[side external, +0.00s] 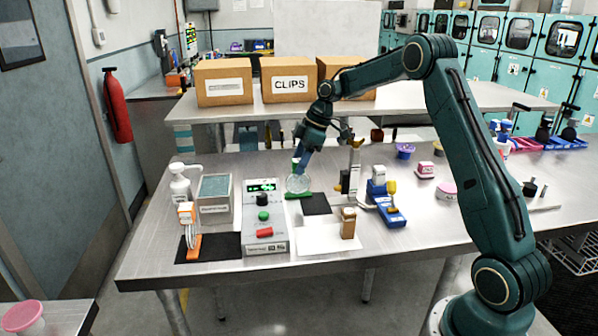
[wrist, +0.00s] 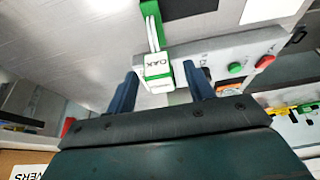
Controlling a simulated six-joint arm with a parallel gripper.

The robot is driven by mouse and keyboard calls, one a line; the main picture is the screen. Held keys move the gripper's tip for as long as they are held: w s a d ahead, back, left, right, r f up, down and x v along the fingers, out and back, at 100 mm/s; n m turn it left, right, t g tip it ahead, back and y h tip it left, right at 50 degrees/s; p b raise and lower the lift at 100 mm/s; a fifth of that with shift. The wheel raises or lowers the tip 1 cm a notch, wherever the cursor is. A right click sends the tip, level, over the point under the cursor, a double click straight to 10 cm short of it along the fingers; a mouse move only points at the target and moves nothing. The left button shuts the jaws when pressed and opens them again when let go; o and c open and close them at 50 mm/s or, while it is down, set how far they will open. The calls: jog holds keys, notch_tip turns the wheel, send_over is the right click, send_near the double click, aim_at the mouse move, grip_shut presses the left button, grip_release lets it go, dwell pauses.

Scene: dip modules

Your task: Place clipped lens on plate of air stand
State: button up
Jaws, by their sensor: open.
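A clear round lens (side external: 298,184) stands upright on a green base (side external: 298,195), beside the grey control box. A green-and-white clip (side external: 295,163) is at its top edge. In the wrist view the clip's white end (wrist: 158,70), marked "OAK", lies between my two blue fingers. My gripper (wrist: 160,88) is open, with gaps visible on both sides of the clip. In the side view my gripper (side external: 301,166) points down at the clip and partly covers it. I cannot tell for certain which item is the air stand or its plate.
The grey control box (side external: 264,216) has a lit green display, with black, green and red controls. A post fixture (side external: 354,168) stands right of the lens, beside a blue-and-yellow device (side external: 385,203). The front table strip is clear.

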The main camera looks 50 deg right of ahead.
jog(key=shift+x, duration=0.85)
grip_shut()
